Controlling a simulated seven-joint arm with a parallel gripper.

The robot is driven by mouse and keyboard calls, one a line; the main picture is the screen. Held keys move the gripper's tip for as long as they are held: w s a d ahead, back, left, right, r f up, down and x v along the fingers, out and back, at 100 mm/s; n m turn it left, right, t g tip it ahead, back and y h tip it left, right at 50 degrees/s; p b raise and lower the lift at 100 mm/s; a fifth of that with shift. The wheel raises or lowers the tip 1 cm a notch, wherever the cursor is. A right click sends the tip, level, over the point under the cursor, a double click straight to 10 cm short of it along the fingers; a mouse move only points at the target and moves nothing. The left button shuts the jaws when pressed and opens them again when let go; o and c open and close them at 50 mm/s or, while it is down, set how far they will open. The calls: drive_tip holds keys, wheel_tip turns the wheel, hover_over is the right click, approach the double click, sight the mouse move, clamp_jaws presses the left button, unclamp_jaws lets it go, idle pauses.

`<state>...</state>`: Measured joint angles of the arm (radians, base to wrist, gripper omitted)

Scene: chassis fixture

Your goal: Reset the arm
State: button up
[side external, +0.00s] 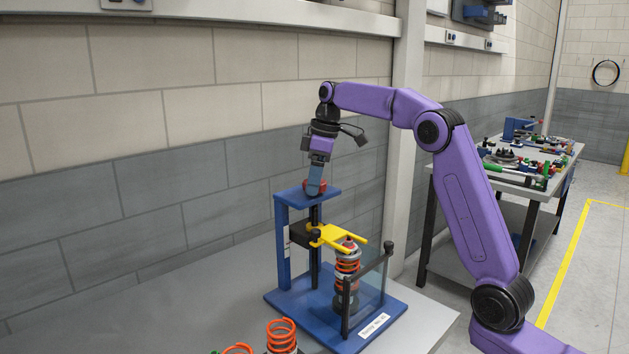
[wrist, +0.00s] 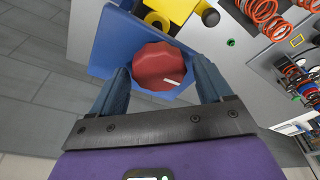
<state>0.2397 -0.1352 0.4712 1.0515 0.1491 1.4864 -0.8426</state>
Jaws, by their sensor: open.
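My gripper (side external: 316,188) points down at the top of the blue fixture (side external: 284,240). A red faceted knob (wrist: 158,66) sits on the fixture's blue top plate (wrist: 112,45); the knob also shows in the side view (side external: 323,184), partly hidden by a finger. In the wrist view my two fingers (wrist: 159,70) stand open on either side of the knob. I cannot tell whether they touch it. The purple arm reaches over from the right with its elbow raised.
Below the top plate, a yellow fork (side external: 338,238) reaches over an orange coil spring assembly (side external: 347,264) beside a clear guard (side external: 370,285). Loose orange springs (side external: 281,334) stand at the front. The wall is close behind. A cluttered side bench (side external: 520,170) stands at the right.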

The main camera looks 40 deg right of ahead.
drive_tip(key=shift+n+y, duration=0.3)
drive_tip(key=shift+n, duration=1)
drive_tip(key=c, duration=1)
drive_tip(key=m, duration=0.4)
drive_tip(key=shift+h, duration=0.4)
drive_tip(key=m, duration=0.4)
drive_tip(key=shift+m+t+h, duration=0.3)
drive_tip(key=shift+h, duration=0.1)
drive_tip(key=m, duration=0.4)
drive_tip(key=shift+h, duration=0.4)
drive_tip(key=m, duration=0.4)
drive_tip(key=shift+m+h, duration=0.4)
